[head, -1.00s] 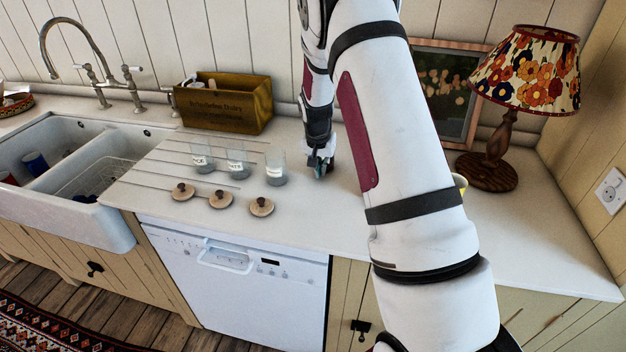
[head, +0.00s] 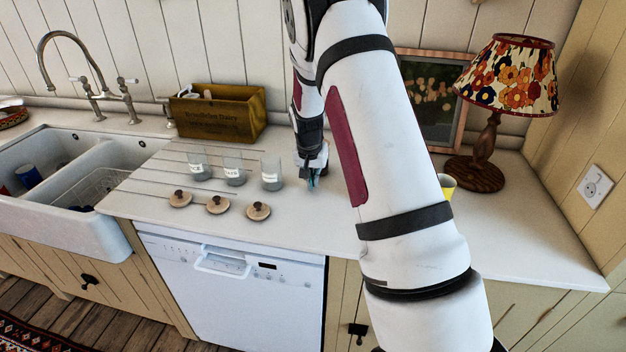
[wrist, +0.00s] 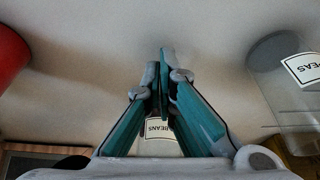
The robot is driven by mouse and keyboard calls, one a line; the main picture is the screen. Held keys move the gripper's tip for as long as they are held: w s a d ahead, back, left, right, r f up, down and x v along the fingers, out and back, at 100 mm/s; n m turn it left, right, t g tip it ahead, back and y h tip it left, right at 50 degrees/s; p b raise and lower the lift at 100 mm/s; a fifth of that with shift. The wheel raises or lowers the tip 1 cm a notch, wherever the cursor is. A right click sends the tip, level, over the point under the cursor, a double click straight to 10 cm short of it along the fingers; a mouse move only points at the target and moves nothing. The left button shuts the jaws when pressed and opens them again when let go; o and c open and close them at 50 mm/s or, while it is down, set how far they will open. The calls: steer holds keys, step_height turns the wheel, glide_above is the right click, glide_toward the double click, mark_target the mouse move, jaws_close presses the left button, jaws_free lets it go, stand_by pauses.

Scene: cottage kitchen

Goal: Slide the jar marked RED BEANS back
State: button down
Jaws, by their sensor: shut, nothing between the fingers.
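My gripper (head: 313,183) is shut and empty, low over the white counter, right of the row of clear jars. In the wrist view its teal fingers (wrist: 163,85) are together. Between and behind them is a label (wrist: 157,128) reading "BEANS"; the rest of its wording and most of its jar are hidden. I cannot tell whether the fingers touch that jar. In the head view I cannot make that jar out behind my gripper. A clear jar labelled PEAS (wrist: 290,95) stands to the right in the wrist view; the rightmost jar of the row (head: 271,174) shows in the head view.
Two more clear jars (head: 234,172) stand left of it, with three round lids (head: 218,205) in front. A wooden crate (head: 215,117) stands by the wall. A yellow cup (head: 447,186), a lamp (head: 485,150) and a framed picture (head: 430,95) are right. A red object (wrist: 10,55) edges the wrist view.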

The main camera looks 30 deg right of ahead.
steer(key=v, duration=0.9)
steer(key=shift+r+b, duration=0.35)
steer(key=shift+b, duration=0.05)
steer(key=s+a+r+n+t+y, duration=0.2)
steer(key=s+a+r+n, duration=0.2)
steer(key=s+a+r, duration=1)
steer(key=s+a+r+n, duration=0.1)
steer(key=s+a+n, duration=0.1)
steer(key=s, duration=0.6)
steer(key=s+a+n, duration=0.3)
steer(key=s+a, duration=0.1)
steer(key=s, duration=0.5)
steer(key=shift+s+r+t, duration=0.15)
steer(key=shift+r+t, duration=0.15)
steer(key=shift+r, duration=0.1)
